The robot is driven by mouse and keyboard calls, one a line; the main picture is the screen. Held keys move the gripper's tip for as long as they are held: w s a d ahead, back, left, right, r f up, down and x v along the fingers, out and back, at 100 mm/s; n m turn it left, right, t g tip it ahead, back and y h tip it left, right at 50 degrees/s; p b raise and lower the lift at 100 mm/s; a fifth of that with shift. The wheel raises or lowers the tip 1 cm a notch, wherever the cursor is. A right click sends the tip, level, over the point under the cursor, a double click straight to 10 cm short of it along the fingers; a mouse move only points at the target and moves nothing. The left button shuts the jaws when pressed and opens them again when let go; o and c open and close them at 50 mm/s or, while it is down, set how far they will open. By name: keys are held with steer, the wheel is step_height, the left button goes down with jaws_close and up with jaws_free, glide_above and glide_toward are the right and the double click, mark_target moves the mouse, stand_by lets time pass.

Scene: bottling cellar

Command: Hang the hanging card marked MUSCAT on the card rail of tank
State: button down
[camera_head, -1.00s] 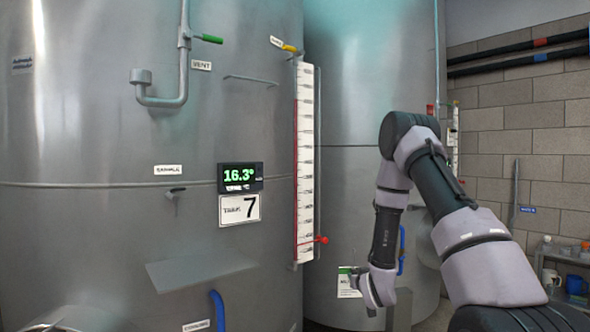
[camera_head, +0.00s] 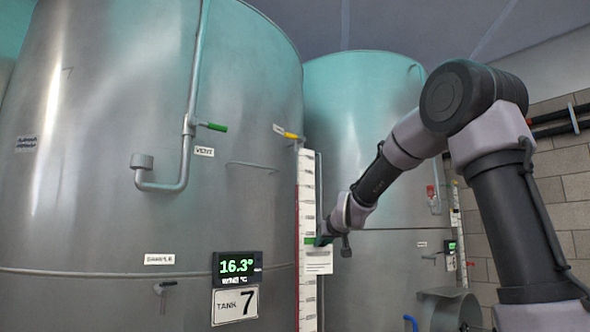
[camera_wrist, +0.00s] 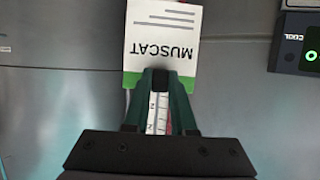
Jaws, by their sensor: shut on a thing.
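My gripper (camera_head: 325,241) is shut on the MUSCAT card (camera_head: 319,263), a white card with a green top edge. The card hangs below the fingers in the head view, in front of the level gauge of tank 7. In the wrist view the card (camera_wrist: 165,45) shows upside down, with MUSCAT readable, its green edge between the fingertips (camera_wrist: 160,82). A thin horizontal bar (camera_head: 252,165), which looks like the card rail, is on tank 7 (camera_head: 110,150), up and left of my gripper. The bar does not show in the wrist view.
The level gauge (camera_head: 307,200) runs upright beside my gripper. A vent pipe (camera_head: 190,140) with a green handle, a yellow-handled valve (camera_head: 290,135), a temperature display (camera_head: 237,267) and a TANK 7 plate (camera_head: 235,305) are on the tank. A second tank (camera_head: 370,110) stands behind.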

steer(key=s+a+r+n+g+y, duration=0.1)
steer(key=s+a+r+n+y, duration=0.1)
steer(key=s+a+r, duration=0.55)
steer(key=s+a+r+n+g+y, duration=0.2)
steer(key=s+a+r+n+y, duration=0.1)
steer(key=s+r, duration=0.85)
steer(key=w+a+f, duration=0.2)
steer(key=w+a, duration=0.6)
steer(key=w, duration=0.6)
steer(key=shift+a, duration=0.3)
stand_by(0.3)
steer(key=c, duration=0.7)
jaws_free()
steer(key=shift+o, duration=0.2)
steer(key=shift+s, duration=0.1)
